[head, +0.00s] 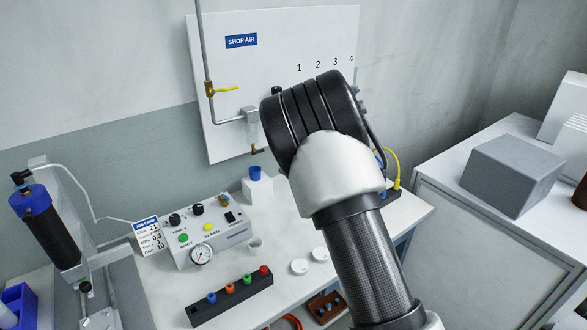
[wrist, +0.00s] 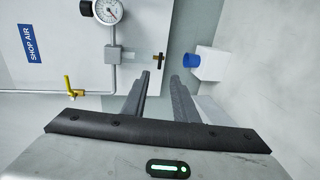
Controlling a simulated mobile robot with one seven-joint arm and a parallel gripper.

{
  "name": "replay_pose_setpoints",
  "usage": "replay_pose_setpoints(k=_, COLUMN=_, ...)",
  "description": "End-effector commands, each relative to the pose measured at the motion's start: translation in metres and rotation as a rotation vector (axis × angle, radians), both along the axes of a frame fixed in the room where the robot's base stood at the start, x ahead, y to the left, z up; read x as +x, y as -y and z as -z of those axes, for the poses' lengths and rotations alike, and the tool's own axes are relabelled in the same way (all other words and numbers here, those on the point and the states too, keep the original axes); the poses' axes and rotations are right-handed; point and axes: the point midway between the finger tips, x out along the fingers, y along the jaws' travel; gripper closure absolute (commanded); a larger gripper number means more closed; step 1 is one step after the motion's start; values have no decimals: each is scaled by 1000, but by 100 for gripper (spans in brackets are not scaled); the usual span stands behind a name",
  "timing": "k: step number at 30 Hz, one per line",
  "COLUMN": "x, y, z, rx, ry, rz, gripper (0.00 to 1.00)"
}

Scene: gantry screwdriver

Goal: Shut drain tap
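The drain tap (head: 257,150) is a small brass fitting with a dark handle. It sits at the lower end of the clear filter bowl (head: 253,131) on the shop air panel. In the wrist view the drain tap (wrist: 159,57) shows just beyond my fingertips, at the end of the pale bowl (wrist: 128,56). My gripper (wrist: 160,77) is open, with an empty gap between its two dark fingers. The fingers appear apart from the tap; the exact distance is unclear. In the head view my arm hides the gripper. The tap handle's exact angle is hard to tell.
A blue cup (wrist: 191,67) on a white block (head: 258,189) stands close to my fingers. A yellow-handled valve (head: 228,89) and a pipe (wrist: 107,92) are on the panel (head: 225,60). Below are a control box (head: 212,232) and a rack of coloured pieces (head: 229,297).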

Motion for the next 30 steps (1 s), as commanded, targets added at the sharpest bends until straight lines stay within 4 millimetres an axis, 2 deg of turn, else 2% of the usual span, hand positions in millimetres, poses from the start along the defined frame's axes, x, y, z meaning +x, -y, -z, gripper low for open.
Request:
replay_pose_setpoints(k=3, x=-17, y=12, z=-5, rx=2, ry=0, rz=2, gripper=74)
replay_pose_setpoints(k=9, x=-31, y=21, z=-8, rx=1, ry=0, rz=0, gripper=74)
replay_pose_setpoints(k=19, x=-32, y=22, z=-8, rx=1, ry=1, rz=0, gripper=74)
replay_pose_setpoints(k=22, x=-30, y=26, z=-13, rx=11, ry=-8, rz=23, gripper=74)
replay_pose_setpoints(k=26, x=-25, y=50, z=-37, rx=71, ry=-57, rz=143, gripper=74)
replay_pose_setpoints(k=30, x=-30, y=94, z=-75, rx=209, ry=-170, rz=363, gripper=74)
